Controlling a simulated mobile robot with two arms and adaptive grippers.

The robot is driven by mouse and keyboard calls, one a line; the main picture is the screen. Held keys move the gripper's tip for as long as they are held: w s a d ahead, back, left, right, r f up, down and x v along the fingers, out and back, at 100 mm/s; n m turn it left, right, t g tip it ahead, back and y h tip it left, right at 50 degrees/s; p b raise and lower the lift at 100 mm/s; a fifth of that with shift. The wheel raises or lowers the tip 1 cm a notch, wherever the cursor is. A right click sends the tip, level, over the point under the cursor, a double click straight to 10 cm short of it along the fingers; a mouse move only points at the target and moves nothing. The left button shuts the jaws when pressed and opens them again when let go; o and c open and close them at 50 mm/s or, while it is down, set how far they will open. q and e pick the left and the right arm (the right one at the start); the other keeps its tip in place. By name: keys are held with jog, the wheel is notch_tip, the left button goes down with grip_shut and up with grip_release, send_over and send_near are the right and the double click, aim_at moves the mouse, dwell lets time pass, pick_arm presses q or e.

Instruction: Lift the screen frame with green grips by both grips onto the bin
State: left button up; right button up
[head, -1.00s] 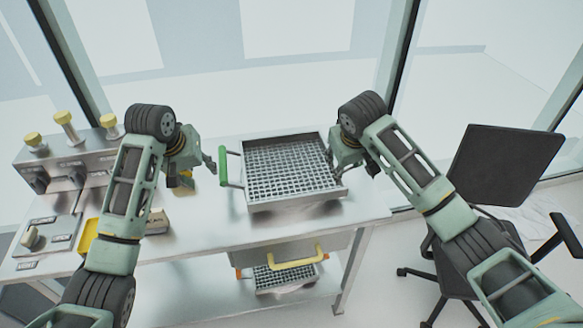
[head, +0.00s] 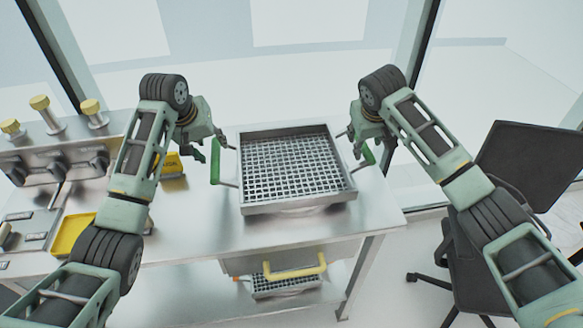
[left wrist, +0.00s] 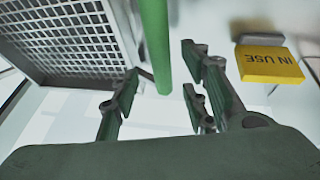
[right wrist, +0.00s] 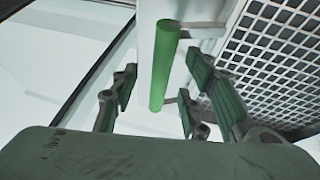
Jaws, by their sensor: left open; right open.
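The screen frame (head: 346,200) is a shallow grey metal tray with a mesh bottom, lying level over the table. A green grip (head: 215,162) stands out on its left side and another green grip (head: 368,153) on its right. My left gripper (head: 208,146) is open just behind the left grip; in the left wrist view that grip (left wrist: 155,45) runs between its spread fingers. My right gripper (head: 356,146) is open by the right grip; in the right wrist view this grip (right wrist: 163,65) also lies between the fingers. I cannot tell which thing is the bin.
A grey box front with a yellow handle (head: 295,268) hangs below the tabletop (head: 200,225), above another mesh piece (head: 285,285). A yellow IN USE sign (head: 172,163), yellow tray (head: 70,235) and knobbed panel (head: 60,160) are at left. A black chair (head: 525,165) stands right.

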aim_at(215, 148)
pick_arm(q)
jog(key=x, duration=0.4)
jog(key=shift+s+a+f, duration=0.1)
jog(key=shift+a, duration=0.05)
pick_arm(e)
jog(key=x, duration=0.3)
jog(key=shift+w+a+f, duration=0.1)
jog(key=shift+f, duration=0.3)
pick_arm(q)
jog(key=shift+w+f, duration=0.25)
jog(key=shift+f, duration=0.05)
pick_arm(e)
jog(key=shift+w+f, duration=0.25)
jog(key=shift+f, duration=0.15)
pick_arm(q)
jog(key=shift+c, duration=0.3)
pick_arm(e)
jog(key=shift+c, duration=0.5)
pick_arm(q)
jog(key=shift+s, duration=0.1)
jog(key=c, duration=0.4)
pick_arm(e)
jog(key=shift+s+r, duration=0.1)
jog(key=c, duration=0.4)
pick_arm(q)
grip_shut()
pick_arm(e)
grip_shut()
